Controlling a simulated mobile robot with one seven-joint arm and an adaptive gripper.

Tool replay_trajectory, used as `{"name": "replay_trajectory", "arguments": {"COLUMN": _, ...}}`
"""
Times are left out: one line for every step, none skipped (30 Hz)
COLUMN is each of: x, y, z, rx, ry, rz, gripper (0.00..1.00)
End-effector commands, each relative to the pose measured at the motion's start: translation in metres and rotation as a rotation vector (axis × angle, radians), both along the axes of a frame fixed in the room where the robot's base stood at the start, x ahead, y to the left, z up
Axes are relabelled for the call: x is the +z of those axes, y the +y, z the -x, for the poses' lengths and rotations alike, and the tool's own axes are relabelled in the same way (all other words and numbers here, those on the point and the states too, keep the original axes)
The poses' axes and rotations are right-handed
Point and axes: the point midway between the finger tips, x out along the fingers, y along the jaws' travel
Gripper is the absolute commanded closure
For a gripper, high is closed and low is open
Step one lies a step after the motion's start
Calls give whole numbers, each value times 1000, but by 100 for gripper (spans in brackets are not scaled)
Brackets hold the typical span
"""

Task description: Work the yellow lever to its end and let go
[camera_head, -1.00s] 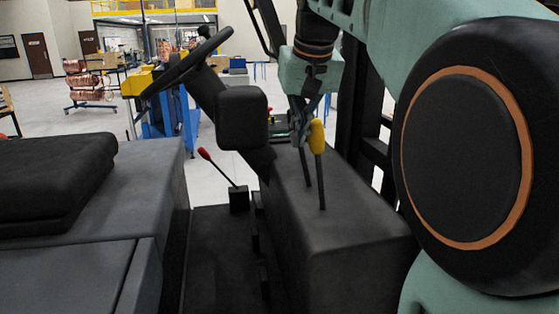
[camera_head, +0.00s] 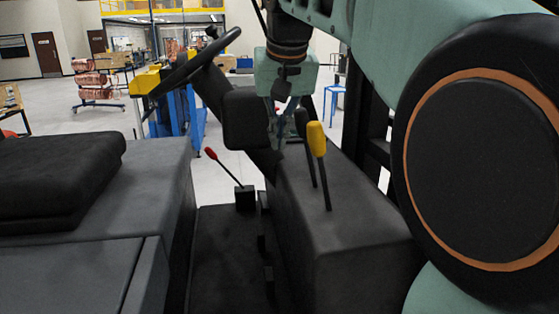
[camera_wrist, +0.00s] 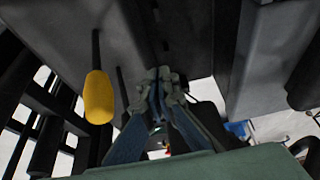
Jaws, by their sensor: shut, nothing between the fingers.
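The yellow lever (camera_head: 316,138) has a yellow grip on a thin dark rod and stands on top of the black console, leaning slightly left. In the wrist view its grip (camera_wrist: 98,97) is left of my fingers, apart from them. My gripper (camera_head: 281,140) is left of the yellow lever and seems farther back, near the black pad below the steering wheel. In the wrist view my gripper (camera_wrist: 160,78) has its fingertips together, with nothing between them.
A black-knobbed lever (camera_head: 302,122) stands just behind the yellow one. The black console (camera_head: 370,230) carries both. A red-knobbed lever (camera_head: 225,168) is lower left. The steering wheel (camera_head: 190,65) and a dark seat (camera_head: 60,175) are at left.

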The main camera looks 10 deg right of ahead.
Motion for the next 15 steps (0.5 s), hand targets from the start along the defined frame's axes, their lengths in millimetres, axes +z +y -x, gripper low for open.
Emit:
{"name": "replay_trajectory", "arguments": {"x": 0, "y": 0, "z": 0, "rx": 0, "ry": 0, "rz": 0, "gripper": 100}}
{"name": "replay_trajectory", "arguments": {"x": 0, "y": 1, "z": 0, "rx": 0, "ry": 0, "rz": 0, "gripper": 100}}
{"name": "replay_trajectory", "arguments": {"x": 0, "y": 1, "z": 0, "rx": 0, "ry": 0, "rz": 0, "gripper": 100}}
{"name": "replay_trajectory", "arguments": {"x": 0, "y": 0, "z": 0, "rx": 0, "ry": 0, "rz": 0, "gripper": 100}}
{"name": "replay_trajectory", "arguments": {"x": 0, "y": 0, "z": 0, "rx": 0, "ry": 0, "rz": 0, "gripper": 100}}
{"name": "replay_trajectory", "arguments": {"x": 0, "y": 0, "z": 0, "rx": 0, "ry": 0, "rz": 0, "gripper": 100}}
{"name": "replay_trajectory", "arguments": {"x": 0, "y": 0, "z": 0, "rx": 0, "ry": 0, "rz": 0, "gripper": 100}}
{"name": "replay_trajectory", "arguments": {"x": 0, "y": 0, "z": 0, "rx": 0, "ry": 0, "rz": 0, "gripper": 100}}
{"name": "replay_trajectory", "arguments": {"x": 1, "y": 0, "z": 0, "rx": 0, "ry": 0, "rz": 0, "gripper": 100}}
{"name": "replay_trajectory", "arguments": {"x": 2, "y": 0, "z": 0, "rx": 0, "ry": 0, "rz": 0, "gripper": 100}}
{"name": "replay_trajectory", "arguments": {"x": 3, "y": 0, "z": 0, "rx": 0, "ry": 0, "rz": 0, "gripper": 100}}
{"name": "replay_trajectory", "arguments": {"x": 6, "y": 0, "z": 0, "rx": 0, "ry": 0, "rz": 0, "gripper": 100}}
{"name": "replay_trajectory", "arguments": {"x": 8, "y": 0, "z": 0, "rx": 0, "ry": 0, "rz": 0, "gripper": 100}}
{"name": "replay_trajectory", "arguments": {"x": 10, "y": 0, "z": 0, "rx": 0, "ry": 0, "rz": 0, "gripper": 100}}
{"name": "replay_trajectory", "arguments": {"x": 14, "y": 0, "z": 0, "rx": 0, "ry": 0, "rz": 0, "gripper": 100}}
